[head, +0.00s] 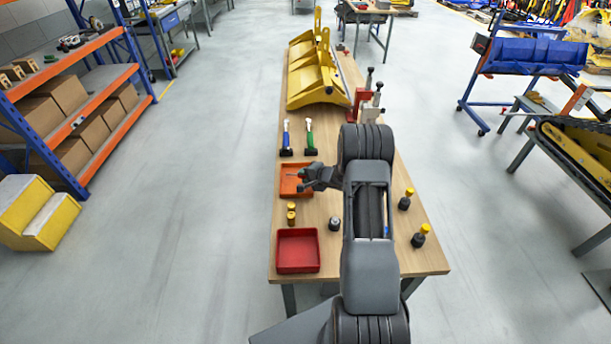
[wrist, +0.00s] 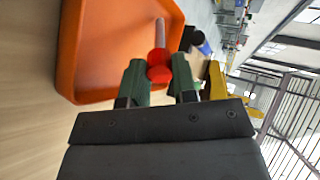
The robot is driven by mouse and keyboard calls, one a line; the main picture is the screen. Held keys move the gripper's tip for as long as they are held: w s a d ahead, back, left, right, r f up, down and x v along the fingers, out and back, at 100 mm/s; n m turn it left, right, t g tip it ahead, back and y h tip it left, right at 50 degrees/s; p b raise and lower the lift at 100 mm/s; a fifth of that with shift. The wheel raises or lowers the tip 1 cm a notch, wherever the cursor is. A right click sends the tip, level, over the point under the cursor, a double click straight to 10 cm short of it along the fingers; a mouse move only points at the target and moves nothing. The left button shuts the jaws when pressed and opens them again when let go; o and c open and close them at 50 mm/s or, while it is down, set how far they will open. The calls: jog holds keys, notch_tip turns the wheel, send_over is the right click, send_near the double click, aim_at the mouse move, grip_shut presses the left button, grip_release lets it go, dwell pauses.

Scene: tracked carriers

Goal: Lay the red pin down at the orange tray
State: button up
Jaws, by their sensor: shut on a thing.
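My gripper (wrist: 158,76) is shut on the red pin (wrist: 158,57), seen in the wrist view with its round red head between the two green fingers. The pin's pale shaft points away from the fingers. The orange tray (wrist: 110,50) fills the upper left of the wrist view, and the pin shows in front of its right part. In the head view my gripper (head: 305,178) is at the right side of the orange tray (head: 288,188), over its edge. I cannot tell whether the pin touches the tray.
Blue-handled (head: 286,136) and green-handled (head: 310,138) tools stand behind the orange tray. Black parts with yellow tops (head: 405,200) are right of my arm.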

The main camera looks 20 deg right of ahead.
jog(key=o, duration=1)
jog(key=v, duration=1.3)
jog(key=shift+s+d+r+b, duration=0.2)
jog(key=shift+s+r+b, duration=0.05)
jog(key=shift+s+b, duration=0.1)
